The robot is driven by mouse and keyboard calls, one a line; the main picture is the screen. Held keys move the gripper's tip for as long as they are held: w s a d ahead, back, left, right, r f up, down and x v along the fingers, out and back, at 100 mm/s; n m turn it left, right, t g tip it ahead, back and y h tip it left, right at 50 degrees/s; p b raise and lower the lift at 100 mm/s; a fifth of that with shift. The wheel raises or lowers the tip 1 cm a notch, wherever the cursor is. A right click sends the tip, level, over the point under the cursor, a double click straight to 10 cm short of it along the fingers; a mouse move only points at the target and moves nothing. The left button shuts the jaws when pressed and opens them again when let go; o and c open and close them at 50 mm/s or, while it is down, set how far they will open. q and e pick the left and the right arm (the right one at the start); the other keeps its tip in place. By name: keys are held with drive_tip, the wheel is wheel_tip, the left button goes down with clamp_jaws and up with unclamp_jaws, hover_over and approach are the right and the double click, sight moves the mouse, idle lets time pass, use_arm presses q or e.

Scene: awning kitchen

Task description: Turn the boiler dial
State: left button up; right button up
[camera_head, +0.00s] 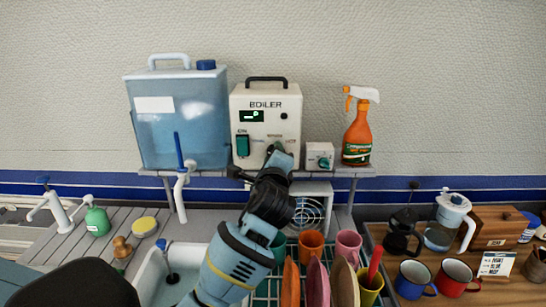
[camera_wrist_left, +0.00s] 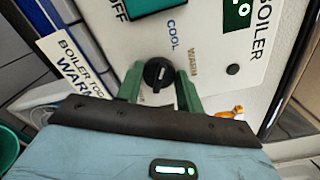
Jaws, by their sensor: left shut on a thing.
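The white boiler (camera_head: 285,122) stands on the shelf against the wall, with a green switch and a small display. Its black round dial (camera_wrist_left: 158,73) shows in the left wrist view below the COOL and WARM labels. A pale mark is visible on the dial. My left gripper (camera_head: 276,152) is at the boiler's lower front and hides the dial in the head view. In the left wrist view, the green fingers of my left gripper (camera_wrist_left: 159,86) are on either side of the dial and shut on it. My right gripper is not in view.
A blue water tank (camera_head: 180,130) stands left of the boiler. A small white box with a knob (camera_head: 319,157) and an orange spray bottle (camera_head: 357,130) stand to its right. Below are a dish rack with cups and plates, and a wooden counter with mugs (camera_head: 414,280).

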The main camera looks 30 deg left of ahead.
use_arm(q)
drive_tip(key=o, duration=1)
drive_tip(key=shift+v, duration=3.95)
drive_tip(key=shift+f, duration=0.1)
